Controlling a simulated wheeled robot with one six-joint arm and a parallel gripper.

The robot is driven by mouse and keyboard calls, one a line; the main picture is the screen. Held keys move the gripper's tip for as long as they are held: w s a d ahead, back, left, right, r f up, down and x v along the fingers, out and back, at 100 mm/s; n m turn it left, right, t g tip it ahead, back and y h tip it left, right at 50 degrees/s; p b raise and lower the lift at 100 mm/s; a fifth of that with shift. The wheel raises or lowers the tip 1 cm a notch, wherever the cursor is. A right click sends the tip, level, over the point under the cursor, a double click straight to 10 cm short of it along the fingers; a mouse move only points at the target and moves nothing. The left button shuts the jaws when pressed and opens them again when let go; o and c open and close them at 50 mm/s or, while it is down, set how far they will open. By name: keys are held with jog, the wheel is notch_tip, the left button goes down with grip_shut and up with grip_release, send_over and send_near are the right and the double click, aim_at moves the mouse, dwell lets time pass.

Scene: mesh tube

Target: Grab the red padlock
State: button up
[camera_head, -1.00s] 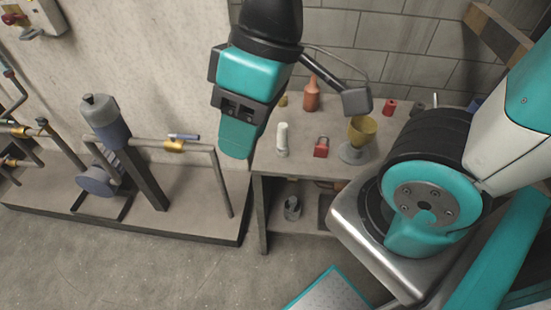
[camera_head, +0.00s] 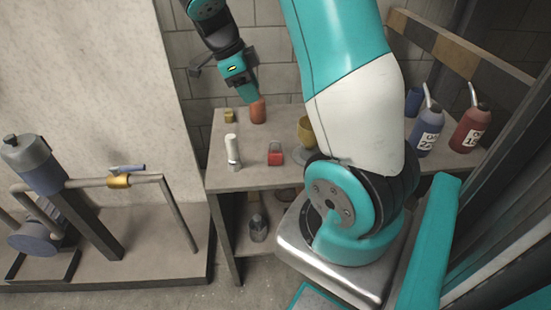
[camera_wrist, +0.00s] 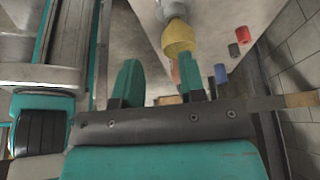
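The red padlock (camera_head: 275,157) rests on the workbench (camera_head: 232,178), towards its front, between a white bottle and a yellow funnel. My gripper (camera_head: 252,98) is above the back of the bench, behind the padlock and close to an orange bottle (camera_head: 258,112). In the wrist view my gripper (camera_wrist: 160,72) has its two teal fingers well apart with nothing held between them. I cannot make out the padlock in the wrist view.
A white bottle (camera_head: 232,152) stands left of the padlock, and a yellow funnel (camera_head: 306,130) to its right, partly behind my arm. A small yellow item (camera_head: 229,116) sits further back.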

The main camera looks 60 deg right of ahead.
send_over(274, 141)
jog(key=w, duration=0.1)
jog(key=f, duration=1)
jog(key=shift+a+f, duration=0.15)
jog(key=shift+a, duration=0.15)
jog(key=shift+w+a+x, duration=0.1)
jog(key=shift+a+x, duration=0.05)
jog(key=shift+x, duration=1.25)
jog(key=shift+w+a+x, duration=0.1)
jog(key=shift+w+x, duration=0.05)
jog(key=shift+x, duration=1.2)
jog(key=shift+f, duration=0.15)
jog(key=shift+c, duration=0.2)
grip_shut()
